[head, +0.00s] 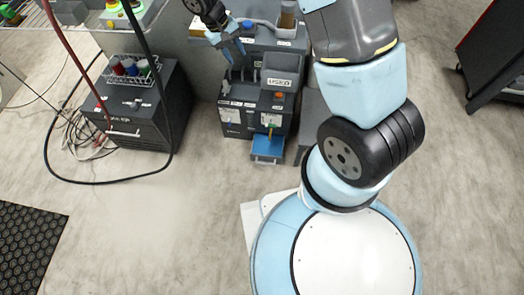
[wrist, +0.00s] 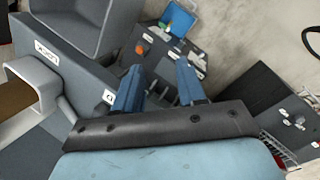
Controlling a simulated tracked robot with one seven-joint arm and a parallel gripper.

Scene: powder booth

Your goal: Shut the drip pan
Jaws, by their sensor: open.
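The blue drip pan (head: 268,149) sticks out from the lower front of a dark grey machine (head: 237,122), so it stands open. In the wrist view the pan (wrist: 179,19) is at the top, beyond my fingers and apart from them. My gripper (head: 233,54) is above the rear part of the machine in the head view. Its two blue fingers (wrist: 159,66) are spread with nothing between them. The inner end of the pan is hidden inside the machine.
A dark cabinet (head: 135,107) with a wire basket (head: 131,68) of coloured bottles stands left of the machine. A black hose (head: 113,183) and cables lie on the floor there. A dark rack (head: 492,55) is at the right. The floor before the pan is clear.

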